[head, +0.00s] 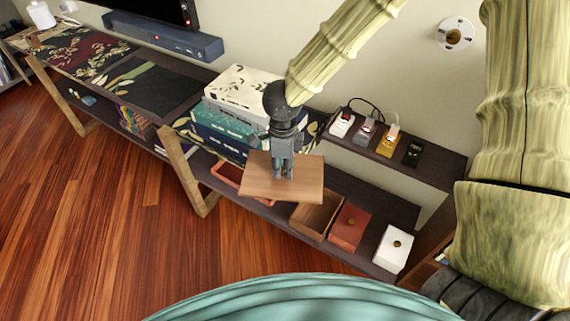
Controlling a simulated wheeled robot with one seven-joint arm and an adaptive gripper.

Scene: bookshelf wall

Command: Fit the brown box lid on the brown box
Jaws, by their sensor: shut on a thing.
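My gripper (283,173) points down in the middle of the head view. It is shut on the brown box lid (257,190), a flat light-brown wooden board held roughly level. The fingers hide the part of the lid that they grip. The brown box (311,222) stands open on the lower shelf, just below and right of the lid in the picture. Its dark inside shows, and the held lid overlaps its upper left side in view. The lid appears to be above the box and apart from it.
A closed red-brown box (350,228) and a closed white box (394,248) stand right of the brown box. An orange-red open tray (228,178) lies left, partly hidden. Stacked storage boxes (222,122) stand behind. A raised shelf (440,163) holds several small devices.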

